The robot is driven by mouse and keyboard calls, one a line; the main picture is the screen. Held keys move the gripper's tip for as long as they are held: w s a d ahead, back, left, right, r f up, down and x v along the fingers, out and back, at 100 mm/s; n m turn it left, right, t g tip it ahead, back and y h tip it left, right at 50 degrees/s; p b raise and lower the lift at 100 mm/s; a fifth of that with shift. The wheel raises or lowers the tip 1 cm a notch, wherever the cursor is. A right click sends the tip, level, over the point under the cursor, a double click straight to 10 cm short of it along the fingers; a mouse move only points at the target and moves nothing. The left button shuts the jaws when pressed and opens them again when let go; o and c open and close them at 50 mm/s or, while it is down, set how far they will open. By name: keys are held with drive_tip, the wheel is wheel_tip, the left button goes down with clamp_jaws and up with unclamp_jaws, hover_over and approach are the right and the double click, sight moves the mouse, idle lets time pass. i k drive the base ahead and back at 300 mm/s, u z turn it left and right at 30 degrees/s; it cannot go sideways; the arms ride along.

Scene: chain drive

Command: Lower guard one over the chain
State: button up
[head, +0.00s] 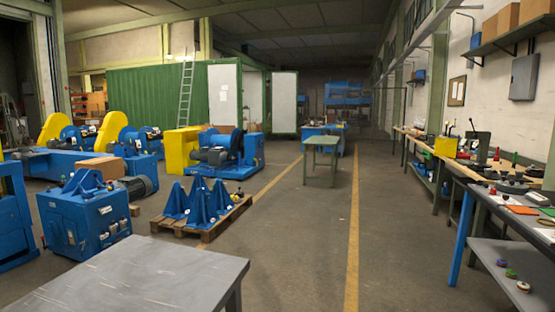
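Three yellow guards show on the left half. One guard (54,129) and a second guard (110,131) are rounded at the top and stand on blue machines at the far left. A third, boxy guard (180,149) stands at the left end of the blue machine in the middle (247,157), beside its grey motor and dark wheel. No label tells which is guard one. I cannot make out a chain on any machine. My gripper is not in view.
A grey table (150,272) fills the near left. A pallet (207,222) with blue stands, a blue gearbox unit (88,222) and a green table (322,145) stand beyond it. Workbenches (480,178) line the right wall. The aisle between the yellow floor lines is mostly clear.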

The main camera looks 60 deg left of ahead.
sight(48, 134)
drive_tip(key=z, duration=1)
drive_tip(key=i, duration=0.1)
drive_tip(key=u, duration=3)
drive_tip(key=i, duration=5.7)
drive_tip(key=z, duration=0.05)
